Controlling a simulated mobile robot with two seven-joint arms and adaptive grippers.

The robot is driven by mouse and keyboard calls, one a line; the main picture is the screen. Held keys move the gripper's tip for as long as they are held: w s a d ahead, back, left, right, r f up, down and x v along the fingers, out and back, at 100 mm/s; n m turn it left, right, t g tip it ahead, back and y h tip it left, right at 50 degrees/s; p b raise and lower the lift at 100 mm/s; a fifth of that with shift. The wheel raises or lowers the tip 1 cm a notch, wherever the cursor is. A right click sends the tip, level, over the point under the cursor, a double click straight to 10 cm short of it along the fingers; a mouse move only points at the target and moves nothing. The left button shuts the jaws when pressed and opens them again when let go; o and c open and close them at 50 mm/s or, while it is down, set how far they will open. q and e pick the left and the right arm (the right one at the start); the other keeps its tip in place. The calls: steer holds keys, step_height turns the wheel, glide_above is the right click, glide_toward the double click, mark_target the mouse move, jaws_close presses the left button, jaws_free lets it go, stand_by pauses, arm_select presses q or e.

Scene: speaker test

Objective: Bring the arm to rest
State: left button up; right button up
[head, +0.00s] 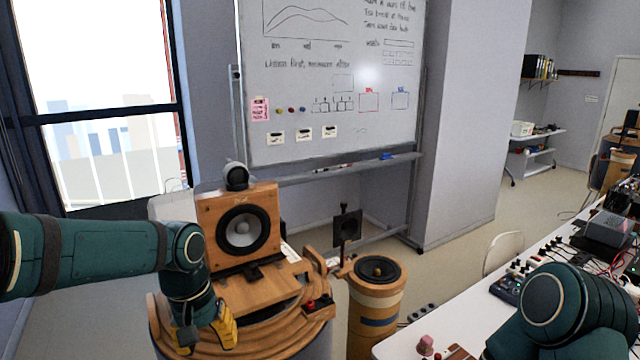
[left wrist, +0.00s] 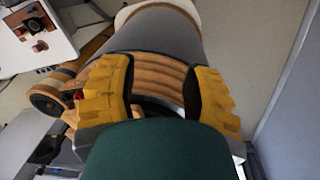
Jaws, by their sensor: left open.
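My left arm (head: 90,255) is dark green and comes in from the left in the head view, then bends down at its joint. My left gripper (head: 224,330), with yellow fingers, hangs low at the left front of a round wooden stand (head: 290,325). In the left wrist view the two yellow fingers of my left gripper (left wrist: 168,92) are apart with nothing between them, and the stand's ridged wooden side (left wrist: 155,75) shows beyond. Whether they touch the stand I cannot tell. My right arm (head: 560,310) shows at the lower right of the head view; its gripper is out of view.
A boxed speaker (head: 240,228) stands on the wooden stand. A round wooden speaker column (head: 376,300) stands to its right. A white table (head: 450,325) with electronics is at the right. A whiteboard (head: 330,100) stands behind. Open floor (head: 480,235) lies between.

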arm_select(q)
steer(key=s+d+f+h+b, duration=0.1)
steer(key=s+d+f, duration=0.2)
steer(key=f, duration=0.9)
steer(key=s+d+f+t+h+b, duration=0.1)
steer(key=s+d+f+b, duration=0.1)
steer(key=f, duration=1.1)
steer(key=s+d+f+b, duration=0.2)
steer(key=s+d+f, duration=0.2)
steer(key=f, duration=0.9)
steer(key=shift+s+f+t+h, duration=0.2)
steer(key=shift+s+t+h, duration=0.2)
steer(key=shift+s, duration=0.7)
arm_select(e)
step_height(320, 180, down, 7)
steer(key=shift+a+r, duration=0.2)
steer(key=shift+s, duration=0.1)
